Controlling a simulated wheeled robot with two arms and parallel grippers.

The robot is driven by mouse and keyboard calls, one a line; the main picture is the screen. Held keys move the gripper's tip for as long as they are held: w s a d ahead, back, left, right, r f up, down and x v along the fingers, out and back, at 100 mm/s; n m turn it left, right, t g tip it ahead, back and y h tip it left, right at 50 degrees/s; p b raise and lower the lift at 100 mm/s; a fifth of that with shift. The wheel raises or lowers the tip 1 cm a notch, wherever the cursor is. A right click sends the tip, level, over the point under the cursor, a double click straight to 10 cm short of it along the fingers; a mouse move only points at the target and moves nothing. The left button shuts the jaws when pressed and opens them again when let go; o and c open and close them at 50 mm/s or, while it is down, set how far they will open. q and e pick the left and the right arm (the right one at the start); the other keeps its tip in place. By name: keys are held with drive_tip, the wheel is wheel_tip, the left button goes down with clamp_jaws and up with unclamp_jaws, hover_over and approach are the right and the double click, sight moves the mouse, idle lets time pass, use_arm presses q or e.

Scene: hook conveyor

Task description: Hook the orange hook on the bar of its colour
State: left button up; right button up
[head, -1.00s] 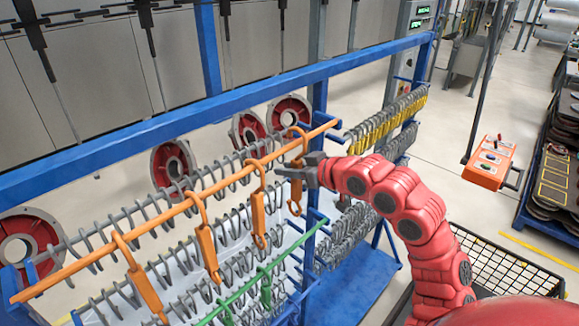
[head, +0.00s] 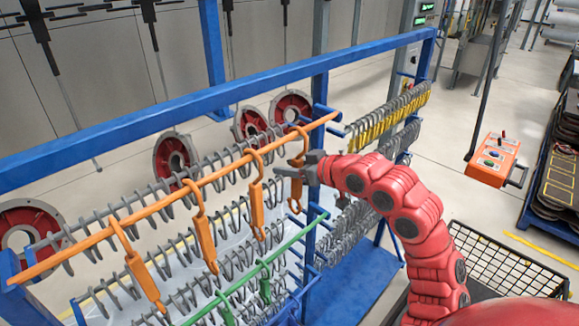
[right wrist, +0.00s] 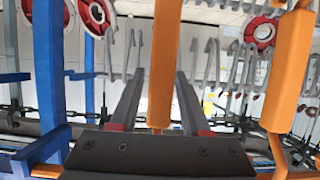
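An orange bar (head: 88,241) runs slantwise across the blue frame. Several orange hooks hang from it, including one at the left (head: 142,275), one in the middle (head: 204,236) and one further right (head: 256,205). My right gripper (head: 288,172) is at the rightmost orange hook (head: 297,183), whose top curves over the bar near its right end. In the right wrist view that hook's shank (right wrist: 164,65) stands between my two fingers (right wrist: 160,82). The fingers look spread, with a gap on the left; contact on the right is unclear. My left gripper is out of view.
Grey hooks fill the rack behind and below. A green bar (head: 245,285) with green hooks is lower; yellow hooks (head: 375,127) hang further back. Red discs (head: 174,157) hang behind. A blue post (head: 318,92) stands near my gripper. A wire basket (head: 515,270) is at the lower right.

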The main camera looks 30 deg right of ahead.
drive_tip(key=shift+o, duration=0.8)
drive_tip(key=shift+s+d, duration=0.1)
drive_tip(key=b+v, duration=0.6)
drive_tip(key=v, duration=1.1)
drive_tip(key=shift+b, duration=0.4)
drive_tip(key=shift+r, duration=0.1)
